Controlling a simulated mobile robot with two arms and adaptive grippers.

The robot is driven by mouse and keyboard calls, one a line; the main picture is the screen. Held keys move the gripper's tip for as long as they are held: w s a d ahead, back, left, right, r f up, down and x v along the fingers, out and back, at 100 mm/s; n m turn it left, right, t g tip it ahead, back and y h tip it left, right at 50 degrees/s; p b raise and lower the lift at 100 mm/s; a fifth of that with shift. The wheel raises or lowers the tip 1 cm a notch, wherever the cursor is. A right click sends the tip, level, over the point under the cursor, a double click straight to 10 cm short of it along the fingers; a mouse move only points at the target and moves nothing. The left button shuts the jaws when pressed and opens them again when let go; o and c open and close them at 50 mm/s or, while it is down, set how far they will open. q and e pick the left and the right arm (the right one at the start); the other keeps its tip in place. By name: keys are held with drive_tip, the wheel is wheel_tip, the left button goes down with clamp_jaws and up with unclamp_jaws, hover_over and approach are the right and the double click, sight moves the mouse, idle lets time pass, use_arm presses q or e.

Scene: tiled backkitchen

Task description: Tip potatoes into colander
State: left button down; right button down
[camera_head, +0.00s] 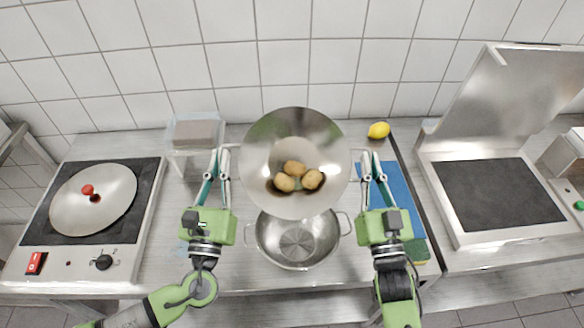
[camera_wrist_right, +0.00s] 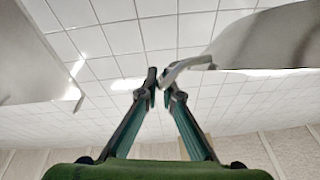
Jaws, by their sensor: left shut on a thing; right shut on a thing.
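A wide round metal pot (camera_head: 295,130) is held up above the counter, in the middle of the head view. Several brown potatoes (camera_head: 294,168) lie together in it. My left gripper (camera_head: 223,152) is shut on its left handle, and my right gripper (camera_head: 364,156) is shut on its right handle. In the right wrist view, the right fingertips (camera_wrist_right: 160,84) close on the handle (camera_wrist_right: 186,67) and part of the pot (camera_wrist_right: 265,40) shows. The metal colander (camera_head: 297,243), with two side handles, stands on the counter nearer me and looks empty. The pot hides its far rim.
A clear-sided stand (camera_head: 195,132) is behind my left gripper. A lemon (camera_head: 378,130) and a blue board (camera_head: 398,190) are at the right. An open-lidded appliance (camera_head: 497,193) stands further right.

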use_arm(q)
drive_tip(key=t, duration=0.1)
drive_tip(key=m+t, duration=0.1)
drive_tip(key=t, duration=0.1)
drive_tip(key=t+h, duration=0.1)
drive_tip(key=t, duration=0.1)
drive_tip(key=shift+r, duration=0.25)
use_arm(e)
drive_tip(key=t, duration=0.3)
drive_tip(key=t+y, duration=0.1)
drive_tip(key=t, duration=0.1)
drive_tip(key=shift+w+a+f, duration=0.1)
drive_tip(key=shift+w+f, duration=0.05)
drive_tip(key=shift+w, duration=0.2)
use_arm(q)
drive_tip(key=shift+m+h, duration=0.3)
drive_tip(key=shift+h, duration=0.1)
use_arm(e)
drive_tip(key=shift+s+t, duration=0.1)
drive_tip(key=shift+t, duration=0.2)
drive_tip(key=shift+n+y, duration=0.3)
